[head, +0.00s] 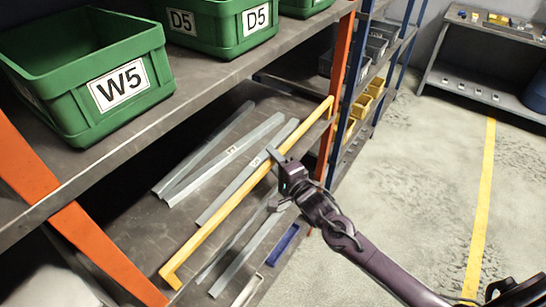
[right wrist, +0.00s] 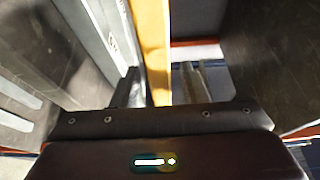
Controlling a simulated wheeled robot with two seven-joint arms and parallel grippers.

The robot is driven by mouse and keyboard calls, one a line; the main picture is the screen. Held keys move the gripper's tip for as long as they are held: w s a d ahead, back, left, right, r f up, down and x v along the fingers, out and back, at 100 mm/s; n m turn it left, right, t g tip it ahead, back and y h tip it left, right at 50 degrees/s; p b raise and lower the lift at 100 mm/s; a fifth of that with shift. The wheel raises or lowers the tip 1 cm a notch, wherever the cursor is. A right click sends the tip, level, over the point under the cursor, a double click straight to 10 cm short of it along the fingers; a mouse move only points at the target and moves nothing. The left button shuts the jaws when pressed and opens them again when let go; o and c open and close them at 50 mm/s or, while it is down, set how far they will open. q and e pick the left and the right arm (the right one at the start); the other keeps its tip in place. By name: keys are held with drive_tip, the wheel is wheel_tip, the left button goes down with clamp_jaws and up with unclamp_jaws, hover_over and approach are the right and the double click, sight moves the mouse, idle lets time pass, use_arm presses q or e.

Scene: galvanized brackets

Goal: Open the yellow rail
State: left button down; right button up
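The yellow rail (head: 222,222) is a long thin bar with bent ends. In the head view it runs slantwise along the open side of the middle shelf, from lower left to the orange upright. My right gripper (head: 274,179) is at the rail's upper half, its two fingers apart, one on each side of the bar. In the right wrist view the yellow rail (right wrist: 152,50) runs down between the fingers (right wrist: 160,88); whether either finger touches it is unclear. My left gripper is not in view.
Grey metal strips (head: 225,155) lie on the shelf behind the rail. Green bins (head: 95,75) stand on the shelf above. An orange upright (head: 340,75) is close to the rail's far end. The floor (head: 430,190) at right is mostly clear.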

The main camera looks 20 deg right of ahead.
drive_tip(key=shift+w, duration=0.1)
drive_tip(key=shift+c, duration=0.4)
clamp_jaws()
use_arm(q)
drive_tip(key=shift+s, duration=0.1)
use_arm(e)
drive_tip(key=shift+f, duration=0.1)
